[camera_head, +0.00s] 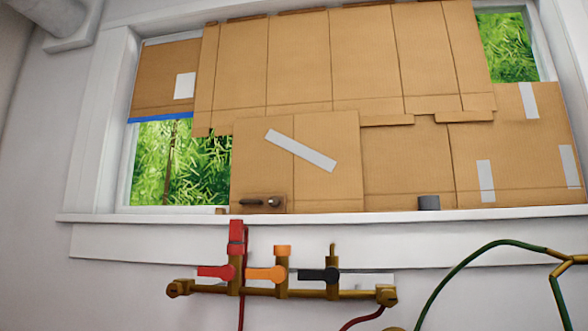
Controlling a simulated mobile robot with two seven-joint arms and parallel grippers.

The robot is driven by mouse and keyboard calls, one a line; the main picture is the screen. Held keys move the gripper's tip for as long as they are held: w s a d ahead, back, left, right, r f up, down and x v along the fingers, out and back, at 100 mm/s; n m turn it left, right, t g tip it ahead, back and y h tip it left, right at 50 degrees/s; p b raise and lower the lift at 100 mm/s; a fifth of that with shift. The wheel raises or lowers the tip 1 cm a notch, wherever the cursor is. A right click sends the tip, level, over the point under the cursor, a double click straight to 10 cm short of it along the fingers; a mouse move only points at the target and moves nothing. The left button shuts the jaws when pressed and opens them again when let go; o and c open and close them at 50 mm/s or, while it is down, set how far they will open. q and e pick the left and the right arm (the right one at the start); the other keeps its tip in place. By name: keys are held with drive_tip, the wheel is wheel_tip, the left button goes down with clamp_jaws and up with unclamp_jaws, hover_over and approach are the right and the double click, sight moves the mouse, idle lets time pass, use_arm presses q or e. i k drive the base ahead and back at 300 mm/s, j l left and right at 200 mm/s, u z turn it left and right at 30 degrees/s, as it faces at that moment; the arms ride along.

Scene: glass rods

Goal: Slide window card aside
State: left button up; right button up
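Brown cardboard covers most of the window. A front card (330,185) stands at the lower middle with a slanted strip of grey tape (300,150) on it. A small brown piece with a dark handle-like part (259,203) is at its lower left corner. A large upper card (300,65) spans the top of the window. Another card (515,160) with several tape strips covers the lower right. Green foliage (165,160) shows through the open glass at the lower left. Neither of my grippers is in view.
The white window sill (420,216) runs below the cards, with a small dark grey cylinder (428,203) on it. A brass manifold (300,292) with red, orange and black valves is mounted below. A green hose (455,272) curves at the right.

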sight(312, 163)
drive_tip(key=i+j+z, duration=0.1)
drive_tip(key=i+z, duration=0.15)
drive_tip(key=z, duration=0.2)
drive_tip(key=i+j+z, duration=0.2)
drive_tip(key=z, duration=0.2)
